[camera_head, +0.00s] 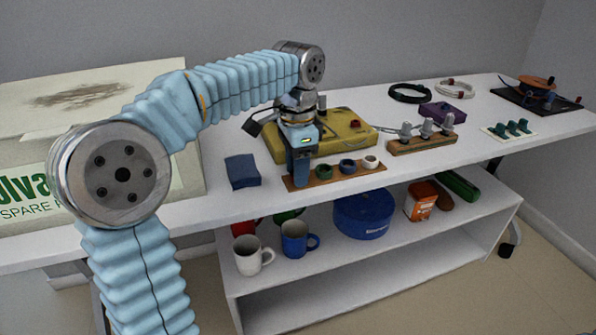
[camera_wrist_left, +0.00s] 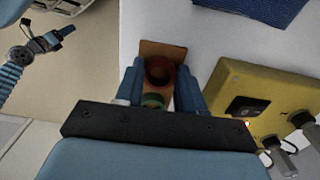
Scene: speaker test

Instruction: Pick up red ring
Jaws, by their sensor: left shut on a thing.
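A narrow brown board (camera_head: 340,176) lies on the white tabletop and carries a row of small rings: green (camera_head: 320,170), blue (camera_head: 347,166) and white (camera_head: 371,162). My left gripper (camera_head: 299,180) points down at the board's left end and hides what is there in the head view. In the left wrist view the red ring (camera_wrist_left: 160,71) sits between the two blue fingers (camera_wrist_left: 160,85), which are shut on it. The brown board (camera_wrist_left: 163,48) shows beyond it, and the green ring (camera_wrist_left: 153,100) is partly covered by the gripper body.
A yellow box (camera_head: 340,130) stands close behind the board. A wooden stand with grey pegs (camera_head: 420,145) is to the right. Mugs (camera_head: 295,238) stand on the shelf below. The table's front edge is near the board.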

